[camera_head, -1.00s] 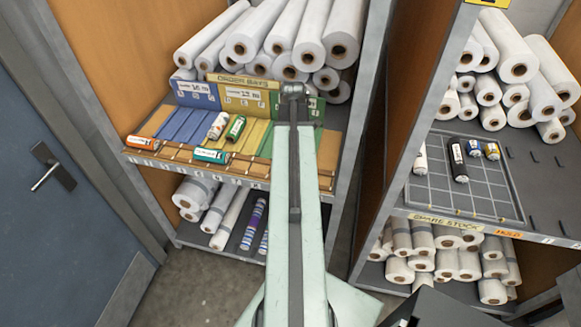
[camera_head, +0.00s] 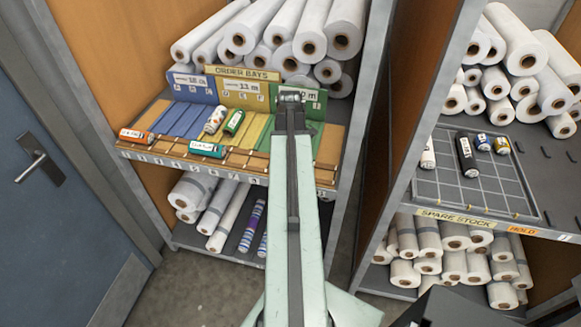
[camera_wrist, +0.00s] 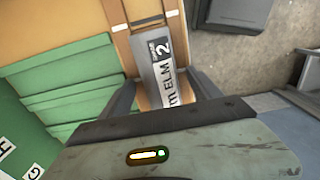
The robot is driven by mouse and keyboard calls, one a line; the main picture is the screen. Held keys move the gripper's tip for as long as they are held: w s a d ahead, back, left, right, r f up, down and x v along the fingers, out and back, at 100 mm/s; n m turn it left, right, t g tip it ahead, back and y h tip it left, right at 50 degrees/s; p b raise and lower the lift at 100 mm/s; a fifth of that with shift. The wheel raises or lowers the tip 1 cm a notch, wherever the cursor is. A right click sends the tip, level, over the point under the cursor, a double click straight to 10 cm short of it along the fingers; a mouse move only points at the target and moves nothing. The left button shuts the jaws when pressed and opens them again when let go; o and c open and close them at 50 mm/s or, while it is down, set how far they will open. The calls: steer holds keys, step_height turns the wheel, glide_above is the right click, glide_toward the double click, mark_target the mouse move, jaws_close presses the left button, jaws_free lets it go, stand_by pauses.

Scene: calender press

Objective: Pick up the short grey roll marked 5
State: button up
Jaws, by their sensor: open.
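A short grey roll (camera_wrist: 155,50) lies on the tan ledge in the wrist view. Its white label reads "m ELM" with a "2" near the far end; whatever comes before the "m" is hidden by my gripper, and I see no 5. My gripper (camera_wrist: 163,92) is open, with one jaw on either side of the roll's near part. I cannot tell whether the jaws touch it. In the head view my arm's end (camera_head: 291,98) is over the right part of the order bays (camera_head: 243,72), and the arm covers this roll there.
Green bay steps (camera_wrist: 65,85) are left of the roll. Orange (camera_head: 136,135), teal (camera_head: 207,149), green (camera_head: 234,121) and white-orange (camera_head: 214,119) rolls lie left of my arm. A shelf post (camera_head: 362,130) stands right. A dark roll (camera_head: 466,155) lies on the spare-stock grid (camera_head: 470,200).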

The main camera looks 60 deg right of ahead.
steer(key=c, duration=1.5)
steer(key=shift+r, duration=0.15)
step_height(320, 180, up, 18)
steer(key=p, duration=1.8)
